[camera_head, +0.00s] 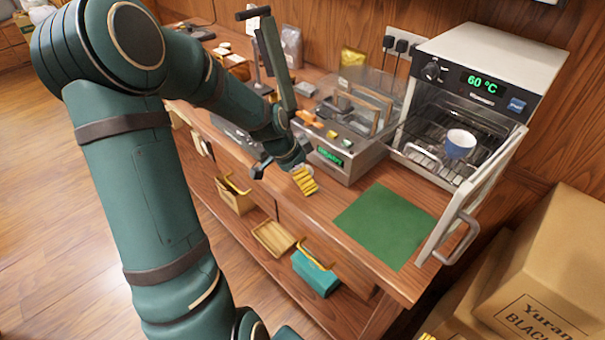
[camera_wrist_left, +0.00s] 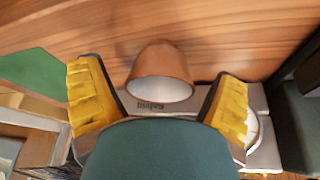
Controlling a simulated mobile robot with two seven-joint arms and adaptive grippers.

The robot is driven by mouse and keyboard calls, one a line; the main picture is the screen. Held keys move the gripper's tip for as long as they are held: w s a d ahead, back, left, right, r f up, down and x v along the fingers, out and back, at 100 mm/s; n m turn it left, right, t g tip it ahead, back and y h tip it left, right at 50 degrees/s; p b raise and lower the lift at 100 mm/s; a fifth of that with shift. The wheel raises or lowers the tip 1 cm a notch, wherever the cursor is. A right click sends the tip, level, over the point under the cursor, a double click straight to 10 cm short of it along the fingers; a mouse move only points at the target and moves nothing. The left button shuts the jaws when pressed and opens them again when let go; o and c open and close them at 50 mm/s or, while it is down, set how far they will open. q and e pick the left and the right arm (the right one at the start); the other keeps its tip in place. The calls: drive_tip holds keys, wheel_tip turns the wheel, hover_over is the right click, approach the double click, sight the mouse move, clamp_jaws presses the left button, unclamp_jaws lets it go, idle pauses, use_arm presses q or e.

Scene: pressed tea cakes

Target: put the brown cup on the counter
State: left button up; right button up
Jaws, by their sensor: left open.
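The brown cup (camera_wrist_left: 160,62), with a white inside, shows in the left wrist view between the two yellow ribbed fingers of my left gripper (camera_wrist_left: 158,92). The fingers are wide apart, with a gap on each side of the cup. The cup's white opening faces the bottom of that view. In the head view the brown cup is hidden around my left gripper (camera_head: 299,180), which is low over the front of the wooden counter (camera_head: 330,194). The right gripper is not in view.
A green mat (camera_head: 385,226) lies right of my gripper, bare. A machine with a green display (camera_head: 330,156) stands just behind it. The open oven (camera_head: 495,60) at right holds a blue-and-white cup (camera_head: 459,144); its door (camera_head: 470,195) juts forward. Cardboard boxes (camera_head: 550,270) stand lower right.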

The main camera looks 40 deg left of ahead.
use_arm(q)
drive_tip(key=p+v, duration=0.2)
drive_tip(key=v, duration=1)
drive_tip(key=shift+s+a, duration=0.1)
